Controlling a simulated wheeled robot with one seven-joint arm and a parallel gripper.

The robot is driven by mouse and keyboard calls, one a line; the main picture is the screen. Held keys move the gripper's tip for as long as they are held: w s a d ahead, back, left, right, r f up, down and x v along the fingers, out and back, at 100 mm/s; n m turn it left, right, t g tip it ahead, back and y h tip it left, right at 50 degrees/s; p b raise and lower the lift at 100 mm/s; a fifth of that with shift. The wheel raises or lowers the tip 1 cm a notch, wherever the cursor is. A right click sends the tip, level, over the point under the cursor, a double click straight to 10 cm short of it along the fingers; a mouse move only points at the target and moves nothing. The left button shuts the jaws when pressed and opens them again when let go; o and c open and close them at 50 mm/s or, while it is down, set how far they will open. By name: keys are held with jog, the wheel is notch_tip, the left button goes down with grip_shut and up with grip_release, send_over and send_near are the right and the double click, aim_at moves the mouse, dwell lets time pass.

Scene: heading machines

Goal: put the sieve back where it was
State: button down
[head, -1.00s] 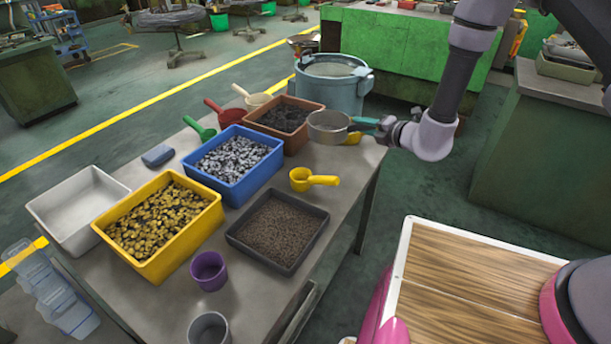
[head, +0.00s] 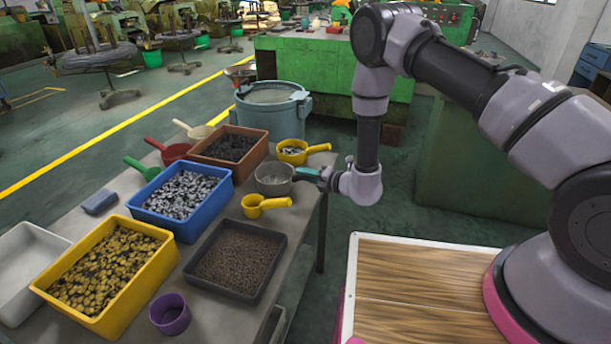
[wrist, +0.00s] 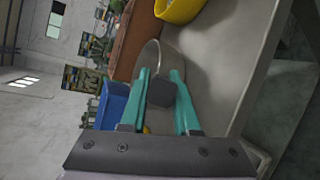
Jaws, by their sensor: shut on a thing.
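The sieve (head: 273,181) is a round grey metal pan with a short handle. My gripper (head: 308,174) is shut on its handle from the right. The sieve is level at the table's right edge, between two yellow scoops; I cannot tell whether it touches the table top. In the wrist view the teal fingers of my gripper (wrist: 160,88) close on the dark handle, and the sieve's side (wrist: 149,58) shows beyond them. The fingers hide part of it.
The brown tray (head: 199,160), blue bin (head: 147,216) and dark tray (head: 195,285) stand left. A blue-grey bucket (head: 297,123) stands behind the table.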

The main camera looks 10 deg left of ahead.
jog(key=c, duration=0.6)
grip_release()
jog(key=shift+c, duration=0.2)
